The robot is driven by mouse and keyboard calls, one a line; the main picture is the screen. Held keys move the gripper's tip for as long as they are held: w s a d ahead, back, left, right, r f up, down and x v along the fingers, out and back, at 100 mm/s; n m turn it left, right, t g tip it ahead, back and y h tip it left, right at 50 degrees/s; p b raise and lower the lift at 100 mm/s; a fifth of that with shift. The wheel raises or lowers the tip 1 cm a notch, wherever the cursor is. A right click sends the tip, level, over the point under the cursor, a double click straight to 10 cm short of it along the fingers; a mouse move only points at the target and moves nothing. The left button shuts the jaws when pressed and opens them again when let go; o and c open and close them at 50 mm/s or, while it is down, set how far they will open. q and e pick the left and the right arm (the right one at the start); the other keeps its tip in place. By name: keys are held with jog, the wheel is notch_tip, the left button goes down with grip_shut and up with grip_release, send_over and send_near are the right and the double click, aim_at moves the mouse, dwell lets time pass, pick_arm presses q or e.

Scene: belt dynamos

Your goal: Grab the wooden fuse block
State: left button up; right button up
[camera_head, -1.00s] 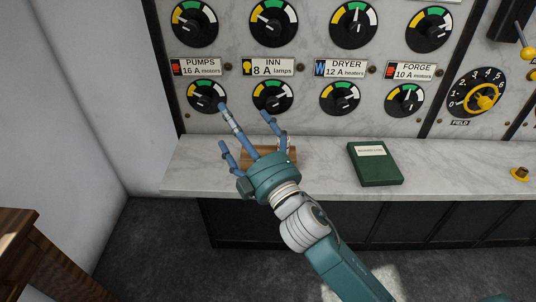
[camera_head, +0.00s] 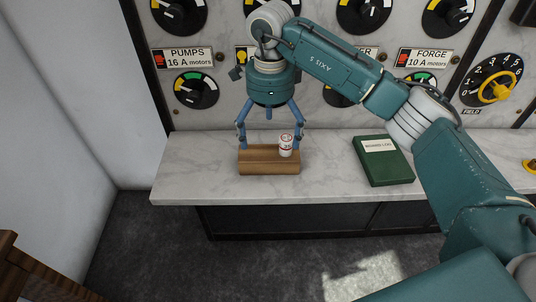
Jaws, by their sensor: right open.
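The wooden fuse block (camera_head: 262,168) lies on the marble shelf (camera_head: 190,185) below the gauge panel. A small white cylinder with red marks (camera_head: 286,146), which looks like a fuse, stands upright on the block's right half. My right gripper (camera_head: 270,142) points straight down over the block with its fingers spread open. Its left finger reaches close to the block's left part, and its right finger comes down behind the white cylinder. I cannot tell whether the fingertips touch the block. My left gripper is not in view.
A green book (camera_head: 383,160) lies on the shelf to the right of the block. The panel with dials (camera_head: 196,90) rises behind the shelf. A yellow-handled FIELD dial (camera_head: 494,87) is at the right. The shelf left of the block is clear.

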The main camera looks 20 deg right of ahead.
aim_at(269, 155)
notch_tip(269, 155, down, 5)
jog(key=shift+r+p, duration=0.2)
jog(key=shift+p, duration=0.4)
notch_tip(269, 155, down, 5)
jog(key=p, duration=0.2)
jog(key=shift+w+p, duration=0.15)
jog(key=shift+p, duration=0.15)
jog(key=shift+d+f, duration=0.1)
jog(key=shift+f, duration=0.2)
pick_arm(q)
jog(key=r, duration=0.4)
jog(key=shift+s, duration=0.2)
pick_arm(e)
jog(key=shift+w+r, duration=0.1)
jog(key=c, duration=1.8)
